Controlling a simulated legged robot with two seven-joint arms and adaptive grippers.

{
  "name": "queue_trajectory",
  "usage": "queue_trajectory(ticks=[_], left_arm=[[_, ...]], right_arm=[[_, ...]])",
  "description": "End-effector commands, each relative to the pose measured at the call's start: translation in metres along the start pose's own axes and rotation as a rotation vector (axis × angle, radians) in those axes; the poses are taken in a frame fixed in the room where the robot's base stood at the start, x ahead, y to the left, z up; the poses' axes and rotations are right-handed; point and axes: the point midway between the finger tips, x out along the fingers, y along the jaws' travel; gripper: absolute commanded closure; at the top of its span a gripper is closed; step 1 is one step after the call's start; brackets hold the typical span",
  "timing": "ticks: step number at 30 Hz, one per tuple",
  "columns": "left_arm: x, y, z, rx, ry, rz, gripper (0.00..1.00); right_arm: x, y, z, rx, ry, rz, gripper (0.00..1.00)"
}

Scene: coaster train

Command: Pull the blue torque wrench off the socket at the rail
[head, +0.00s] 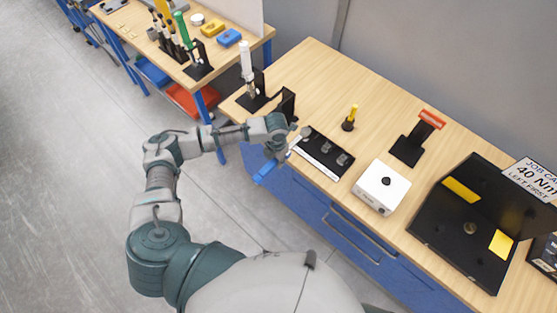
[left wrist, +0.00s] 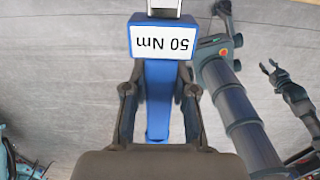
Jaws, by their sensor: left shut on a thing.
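The blue torque wrench (head: 265,172) juts past the front edge of the bench, beside the left end of the black socket rail (head: 318,158). Its label reads 50 Nm, upside down in the left wrist view (left wrist: 163,40). My left gripper (head: 279,153) is shut on the blue wrench, with a finger on each side of its handle in the left wrist view (left wrist: 159,98). A metal shank (left wrist: 165,8) leaves the wrench at the top edge. Its far end is cut off, so I cannot tell whether it joins a socket. My right gripper (left wrist: 268,67) looks open and empty.
Grey sockets (head: 342,159) stand on the rail. A white box (head: 381,188), a yellow-handled tool (head: 351,116) and a red-topped black stand (head: 412,145) are to its right. A white-handled tool (head: 246,62) stands in a black holder behind my left gripper. Floor in front is clear.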

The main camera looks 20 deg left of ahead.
Motion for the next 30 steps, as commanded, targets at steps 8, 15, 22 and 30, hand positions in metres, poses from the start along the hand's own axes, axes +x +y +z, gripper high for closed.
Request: queue_trajectory(ticks=[8,15,22,30], left_arm=[[0.023,-0.001,0.001,0.000,-0.004,0.001,1.00],[0.020,-0.003,0.001,0.000,-0.010,0.002,1.00],[0.023,-0.004,0.000,0.000,-0.018,0.005,1.00],[0.024,-0.004,0.001,0.000,-0.018,0.005,1.00]], right_arm=[[0.027,-0.004,0.003,0.001,0.000,-0.004,0.60],[0.020,-0.002,0.002,0.001,-0.001,-0.002,0.60],[0.017,0.002,0.003,-0.001,-0.001,0.003,0.60],[0.017,0.003,0.003,-0.002,-0.002,0.004,0.60]])
